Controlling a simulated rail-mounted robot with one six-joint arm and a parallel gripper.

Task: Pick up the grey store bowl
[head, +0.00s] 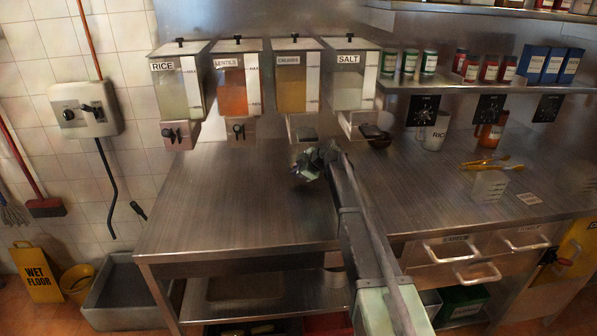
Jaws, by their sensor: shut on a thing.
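My gripper (318,163) is over the back of the steel counter, just below the third dispenser. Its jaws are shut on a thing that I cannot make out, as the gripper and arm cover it. I cannot clearly pick out a grey store bowl. A pale rounded thing (335,260) shows beneath the counter, partly hidden by my arm.
The rice (177,95), lentils (232,90) and third (291,85) dispensers hang above the counter's back edge. The steel counter (230,200) is clear on the left.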

